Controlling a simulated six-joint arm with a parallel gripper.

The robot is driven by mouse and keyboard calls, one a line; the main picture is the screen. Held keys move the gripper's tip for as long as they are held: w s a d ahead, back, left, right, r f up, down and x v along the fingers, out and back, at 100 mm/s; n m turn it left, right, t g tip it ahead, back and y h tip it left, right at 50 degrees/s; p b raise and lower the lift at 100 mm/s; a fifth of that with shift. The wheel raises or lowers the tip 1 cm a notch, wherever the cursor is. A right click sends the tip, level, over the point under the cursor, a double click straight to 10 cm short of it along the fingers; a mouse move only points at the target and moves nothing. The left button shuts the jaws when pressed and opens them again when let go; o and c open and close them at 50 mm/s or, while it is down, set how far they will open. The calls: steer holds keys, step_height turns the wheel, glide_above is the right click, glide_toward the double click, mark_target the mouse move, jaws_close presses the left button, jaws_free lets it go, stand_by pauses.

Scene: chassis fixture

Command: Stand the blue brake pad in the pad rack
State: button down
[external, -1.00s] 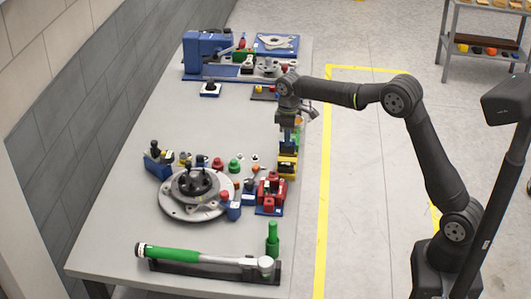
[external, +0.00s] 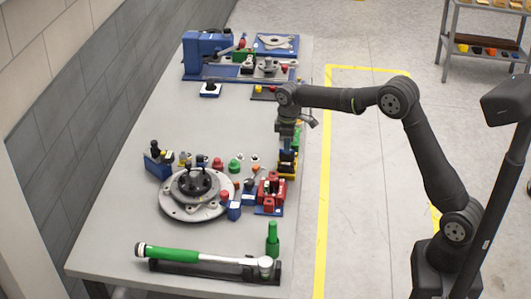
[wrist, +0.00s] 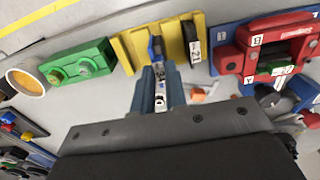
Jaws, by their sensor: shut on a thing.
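The blue brake pad (wrist: 155,47) is upright between the two fingers of my gripper (wrist: 160,78) in the wrist view. My gripper is shut on it. The pad overlaps the yellow pad rack (wrist: 128,47); I cannot tell how deep it sits in a slot. A dark pad with a white "21" label (wrist: 192,42) stands in the rack to the right of the blue pad. In the external view my gripper (external: 287,150) is right over the yellow rack (external: 287,172) at the table's right edge, and hides part of it.
A red fixture on a blue base (wrist: 265,50) stands right of the rack in the wrist view. A green block (wrist: 78,65) is to the left. The round hub disc (external: 180,208) and a green-handled torque wrench (external: 200,255) lie nearer the front.

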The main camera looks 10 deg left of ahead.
steer(key=shift+f, duration=0.1)
steer(key=shift+f, duration=1.1)
steer(key=c, duration=1.8)
jaws_free()
steer(key=shift+r, duration=1.5)
steer(key=o, duration=0.5)
